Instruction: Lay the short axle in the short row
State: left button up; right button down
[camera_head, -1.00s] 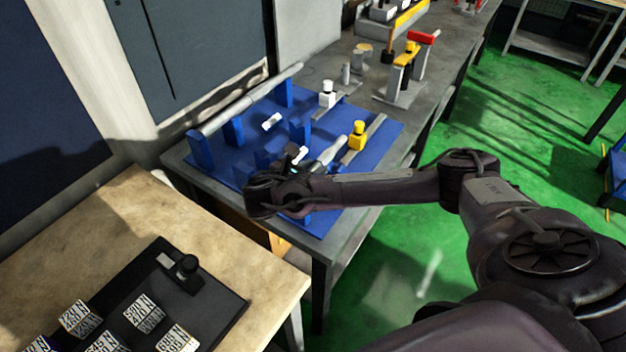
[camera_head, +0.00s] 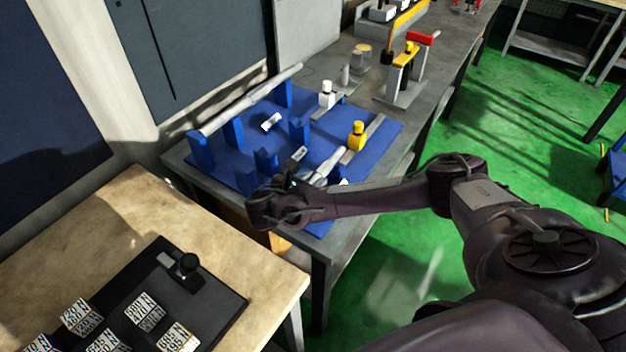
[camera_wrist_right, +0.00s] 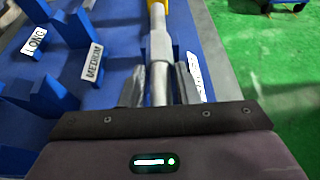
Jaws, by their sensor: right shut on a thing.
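My right gripper (camera_head: 292,184) is shut on a stepped silver axle (camera_head: 326,167) over the front part of the blue board (camera_head: 384,125). In the right wrist view, the axle (camera_wrist_right: 160,48) runs forward from between the fingers (camera_wrist_right: 160,88) toward a yellow part. The LONG label (camera_wrist_right: 33,42) and MEDIUM label (camera_wrist_right: 92,62) are left of it. The short row's supports are largely hidden by my gripper. I cannot tell whether the axle touches them. My left gripper is not in view.
A long silver axle (camera_head: 250,100) lies on the back blue supports. Middle-row blue supports (camera_head: 299,131) are empty. A yellow-topped stop (camera_head: 357,134) and a white-topped stop (camera_head: 326,96) stand on the board. A wooden table (camera_head: 75,240) with a black tray is front left.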

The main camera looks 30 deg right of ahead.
jog(key=shift+s+a+f, duration=0.1)
jog(key=shift+s+f, duration=0.15)
jog(key=shift+f, duration=0.25)
jog(key=c, duration=1.1)
grip_release()
jog(key=shift+f, duration=0.15)
jog(key=shift+r, duration=0.55)
jog(key=v, duration=0.2)
jog(key=b+v, duration=0.1)
jog(key=v, duration=0.1)
jog(key=shift+w+a, duration=0.2)
jog(key=shift+a, duration=0.1)
jog(key=p+v, duration=0.7)
jog(key=p, duration=0.3)
jog(key=shift+s+r, duration=0.15)
jog(key=shift+r, duration=0.3)
